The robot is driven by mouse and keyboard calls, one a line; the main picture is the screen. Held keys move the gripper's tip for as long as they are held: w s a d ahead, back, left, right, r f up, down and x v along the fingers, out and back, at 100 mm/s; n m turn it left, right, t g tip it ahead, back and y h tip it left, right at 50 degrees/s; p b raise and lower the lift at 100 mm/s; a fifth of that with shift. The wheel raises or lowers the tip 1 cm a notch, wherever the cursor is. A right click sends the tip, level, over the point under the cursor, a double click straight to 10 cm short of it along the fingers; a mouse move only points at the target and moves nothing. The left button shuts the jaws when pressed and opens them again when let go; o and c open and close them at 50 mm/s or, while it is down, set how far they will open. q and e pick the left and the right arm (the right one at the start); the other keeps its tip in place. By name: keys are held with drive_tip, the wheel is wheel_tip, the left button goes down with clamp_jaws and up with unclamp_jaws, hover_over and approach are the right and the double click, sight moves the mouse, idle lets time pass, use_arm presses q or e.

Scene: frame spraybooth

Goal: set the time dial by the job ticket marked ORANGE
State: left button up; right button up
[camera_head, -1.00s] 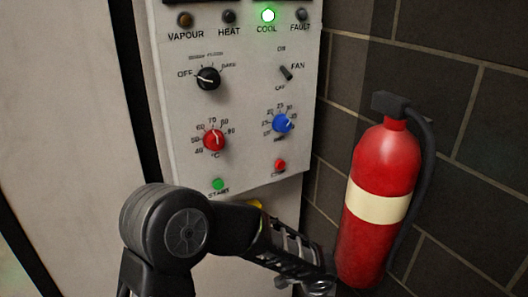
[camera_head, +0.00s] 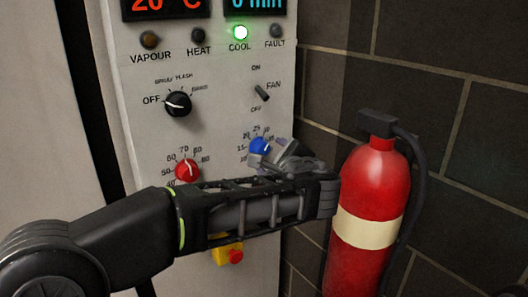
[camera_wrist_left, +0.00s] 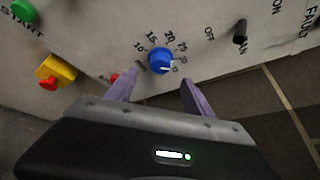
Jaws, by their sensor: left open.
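The time dial is the blue knob (camera_head: 258,146) on the grey control panel, with a printed scale around it. It also shows in the left wrist view (camera_wrist_left: 160,60), its white pointer turned towards the high end of the scale, the exact mark too small to tell. My left gripper (camera_head: 280,155) is at the dial's right side in the head view. In the wrist view its two purple fingers (camera_wrist_left: 160,82) are open, apart, just short of the dial, with the dial between their lines. No ticket marked ORANGE is visible. My right gripper is not in view.
The panel (camera_head: 215,120) also carries a red temperature knob (camera_head: 187,170), a black mode knob (camera_head: 177,103), a fan switch (camera_head: 262,93) and a lit green COOL lamp (camera_head: 240,32). A yellow-and-red stop button (camera_head: 235,255) sits below my arm. A red extinguisher (camera_head: 368,200) stands close on the right.

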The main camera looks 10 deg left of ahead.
sight(264, 151)
use_arm(q)
drive_tip(key=p+x, duration=0.1)
drive_tip(key=x, duration=0.6)
drive_tip(key=shift+w+f, duration=0.15)
drive_tip(key=shift+c, duration=0.5)
clamp_jaws()
